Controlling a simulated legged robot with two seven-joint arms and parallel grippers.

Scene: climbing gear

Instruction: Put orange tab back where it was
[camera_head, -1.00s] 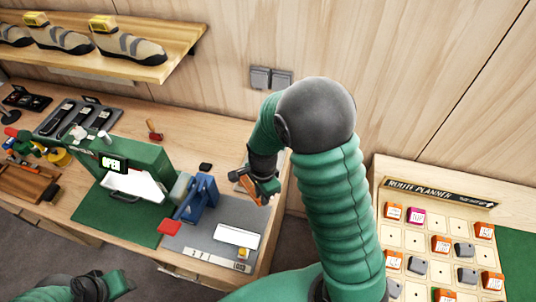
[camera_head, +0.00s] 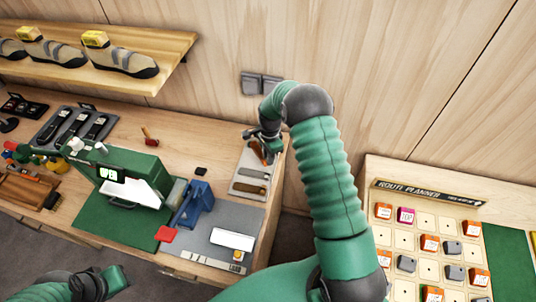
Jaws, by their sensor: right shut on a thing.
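My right gripper (camera_head: 262,152) is over the far end of a light grey tray (camera_head: 242,187) at the right end of the workbench. It is shut on the orange tab (camera_head: 257,150), a small orange-brown strip that shows partly between the dark fingers. Whether the tab touches the tray is not clear. A brown strip and a greyish one lie in the tray just nearer than the gripper. My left gripper (camera_head: 112,282) is low at the bottom left, away from the tray, and its fingers are too unclear to read.
A blue stand (camera_head: 195,203) with a red part (camera_head: 166,234) is left of the tray. A white block (camera_head: 232,239) lies on the grey mat (camera_head: 215,218). A green machine (camera_head: 125,170) stands further left. The route planner board (camera_head: 402,240) is at right.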

